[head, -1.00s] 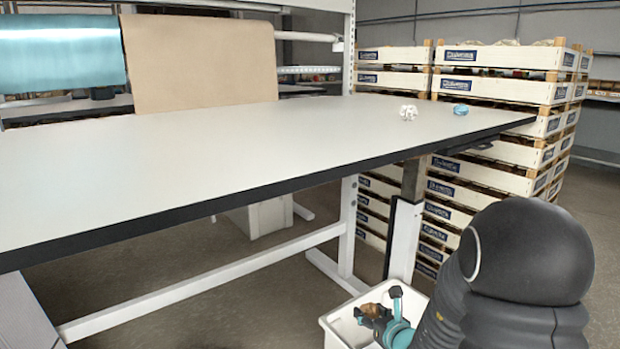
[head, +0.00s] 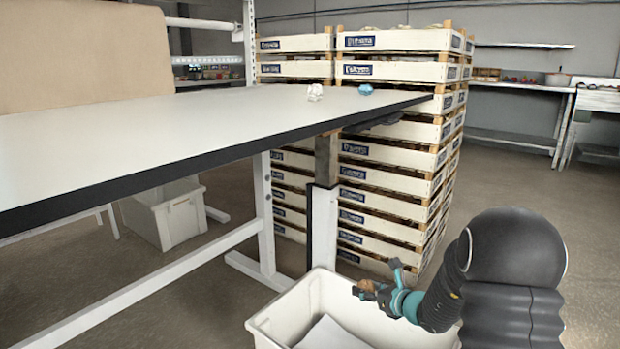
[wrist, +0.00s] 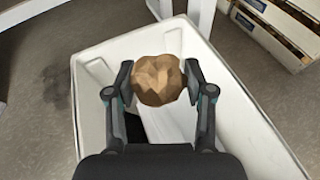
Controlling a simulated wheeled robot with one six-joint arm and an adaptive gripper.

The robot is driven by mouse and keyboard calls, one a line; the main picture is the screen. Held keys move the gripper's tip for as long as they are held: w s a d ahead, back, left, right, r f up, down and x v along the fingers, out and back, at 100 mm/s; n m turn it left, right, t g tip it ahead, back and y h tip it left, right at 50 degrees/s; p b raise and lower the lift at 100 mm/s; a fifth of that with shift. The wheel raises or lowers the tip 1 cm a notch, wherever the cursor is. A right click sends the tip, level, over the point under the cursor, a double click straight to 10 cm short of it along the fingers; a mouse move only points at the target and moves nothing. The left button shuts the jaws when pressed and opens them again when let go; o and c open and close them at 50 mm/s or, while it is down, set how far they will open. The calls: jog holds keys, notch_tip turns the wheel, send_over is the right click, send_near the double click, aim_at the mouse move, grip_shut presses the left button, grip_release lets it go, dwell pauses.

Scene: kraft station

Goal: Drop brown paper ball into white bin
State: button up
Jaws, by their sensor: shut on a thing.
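The brown paper ball (wrist: 158,80) is crumpled and faceted, and sits between both fingers of my gripper (wrist: 159,88) in the wrist view. My gripper is shut on it. In the head view the ball (head: 366,286) is small at the tip of my gripper (head: 372,290), at the lower right. The white bin (head: 290,301) stands on the floor beneath, and the ball shows over its opening in both views. In the wrist view the bin's rim (wrist: 84,70) surrounds the ball and fingers. Part of the bin's inside is hidden by the ball and gripper.
A white table (head: 150,125) with a dark edge fills the left. A white paper ball (head: 314,92) and a blue one (head: 365,89) lie on it. Stacked crates (head: 395,140) stand behind. Another white bin (head: 165,214) is under the table. Floor at right is open.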

jog(key=shift+w+d+f, duration=0.15)
jog(key=shift+w+f, duration=0.1)
jog(key=shift+f, duration=0.1)
notch_tip(320, 180, down, 6)
jog(key=b, duration=0.3)
jog(key=shift+r, duration=0.2)
jog(key=o, duration=0.9)
jog(key=shift+s, duration=0.1)
jog(key=v, duration=1.2)
jog(key=shift+d, duration=0.1)
